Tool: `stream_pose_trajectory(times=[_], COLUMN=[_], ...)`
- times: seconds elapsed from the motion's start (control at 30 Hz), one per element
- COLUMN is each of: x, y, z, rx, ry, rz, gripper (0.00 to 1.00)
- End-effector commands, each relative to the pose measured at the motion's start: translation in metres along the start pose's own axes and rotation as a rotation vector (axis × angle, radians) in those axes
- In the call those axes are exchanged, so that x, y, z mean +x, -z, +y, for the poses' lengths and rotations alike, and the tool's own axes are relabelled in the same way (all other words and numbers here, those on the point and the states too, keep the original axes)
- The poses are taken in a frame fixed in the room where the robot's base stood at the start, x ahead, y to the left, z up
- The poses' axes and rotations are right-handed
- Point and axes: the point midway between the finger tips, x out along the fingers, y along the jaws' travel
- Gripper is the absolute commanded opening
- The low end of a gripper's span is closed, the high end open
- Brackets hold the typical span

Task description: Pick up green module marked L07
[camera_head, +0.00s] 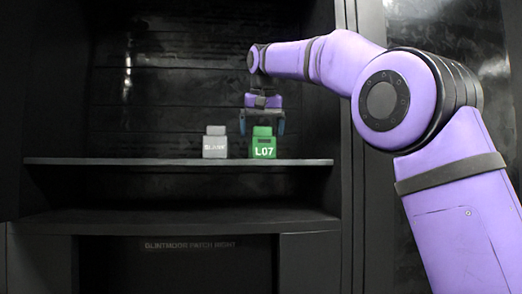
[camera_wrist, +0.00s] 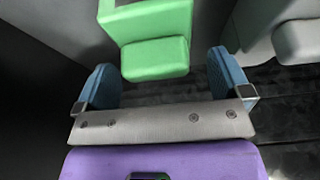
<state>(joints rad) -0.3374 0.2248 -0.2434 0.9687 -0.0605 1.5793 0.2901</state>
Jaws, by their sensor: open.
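The green module marked L07 (camera_head: 263,148) stands upright on the shelf (camera_head: 180,161) of a dark cabinet. In the wrist view the green module (camera_wrist: 155,58) shows from above, with its raised top block between the lines of the two fingers. My gripper (camera_head: 262,126) points down just above the module, its blue fingers to either side of the module's top. In the wrist view my gripper (camera_wrist: 168,85) is open, with nothing held. Whether a finger touches the module cannot be told.
A grey module (camera_head: 215,146) with partly unclear lettering stands on the shelf left of the green one, a small gap between them. It shows at the upper right of the wrist view (camera_wrist: 298,40). The cabinet's right side wall (camera_head: 345,190) is near; the shelf's left part is clear.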

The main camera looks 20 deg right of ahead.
Motion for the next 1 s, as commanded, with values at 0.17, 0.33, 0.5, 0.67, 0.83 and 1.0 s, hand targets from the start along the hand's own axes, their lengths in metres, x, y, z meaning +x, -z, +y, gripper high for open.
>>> stream_pose_trajectory(times=[0.17, 0.33, 0.5, 0.67, 0.83, 1.0], x=[0.017, 0.019, 0.019, 0.019, 0.018, 0.017], y=[0.000, 0.000, 0.000, 0.000, 0.000, 0.000], z=[0.000, 0.000, 0.000, 0.000, 0.000, 0.000], rx=[0.000, 0.000, 0.000, 0.000, 0.000, 0.000], ry=[0.001, 0.001, 0.001, 0.001, 0.001, 0.001], rz=[0.000, 0.001, 0.001, 0.001, 0.002, 0.002], gripper=[0.96, 0.96, 0.80, 0.43, 0.36, 0.36])
